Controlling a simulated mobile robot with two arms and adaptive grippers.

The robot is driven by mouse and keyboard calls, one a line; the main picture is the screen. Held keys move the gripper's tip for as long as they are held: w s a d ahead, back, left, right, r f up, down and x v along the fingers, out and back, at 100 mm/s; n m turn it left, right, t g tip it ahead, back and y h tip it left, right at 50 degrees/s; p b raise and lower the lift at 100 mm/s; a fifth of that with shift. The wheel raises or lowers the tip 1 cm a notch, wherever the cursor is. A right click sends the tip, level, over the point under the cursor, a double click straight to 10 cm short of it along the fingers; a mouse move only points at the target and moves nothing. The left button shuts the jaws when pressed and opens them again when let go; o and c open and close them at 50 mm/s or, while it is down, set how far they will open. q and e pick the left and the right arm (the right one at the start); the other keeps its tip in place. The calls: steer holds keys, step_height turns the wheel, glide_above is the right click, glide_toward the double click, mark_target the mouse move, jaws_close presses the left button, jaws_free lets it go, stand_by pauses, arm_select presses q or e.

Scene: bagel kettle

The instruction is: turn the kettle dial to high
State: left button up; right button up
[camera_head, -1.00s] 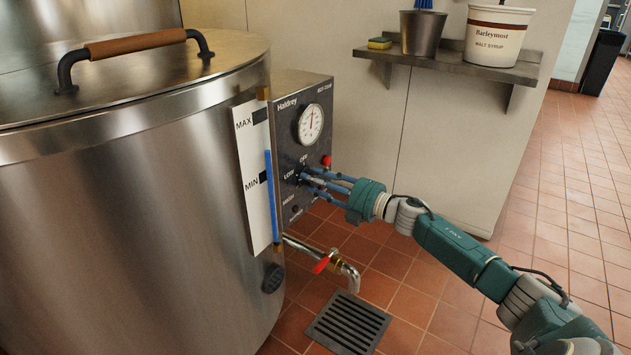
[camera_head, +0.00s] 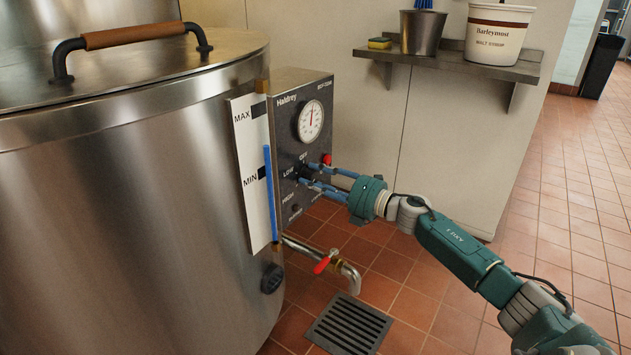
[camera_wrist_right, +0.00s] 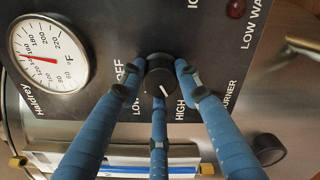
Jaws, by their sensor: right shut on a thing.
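The kettle dial (camera_wrist_right: 160,72) is a black knob with a white pointer line on the dark control panel (camera_head: 286,125). In the right wrist view, the pointer lies between the LOW (camera_wrist_right: 136,108) and HIGH (camera_wrist_right: 180,108) labels, tilted toward HIGH. My right gripper (camera_head: 312,178) reaches the panel from the right with its blue fingers. In the wrist view, its fingers (camera_wrist_right: 160,85) are around the knob and shut on it. The fingers cover part of the knob and its labels. My left gripper is not in view.
The steel kettle (camera_head: 120,190) fills the left. A thermometer gauge (camera_head: 311,121) and red lamp (camera_head: 326,159) sit above the dial. A red-handled drain tap (camera_head: 322,265) sticks out below, over a floor grate (camera_head: 348,325). A wall shelf (camera_head: 450,62) holds a bucket and tub.

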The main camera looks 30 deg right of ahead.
stand_by(0.4)
steer(key=o, duration=1.2)
steer(key=shift+c, duration=0.2)
steer(key=shift+s+d+f, duration=0.15)
steer(key=shift+s+d, duration=0.05)
steer(key=shift+s, duration=0.3)
steer(key=v, duration=1.1)
steer(key=shift+a, duration=0.15)
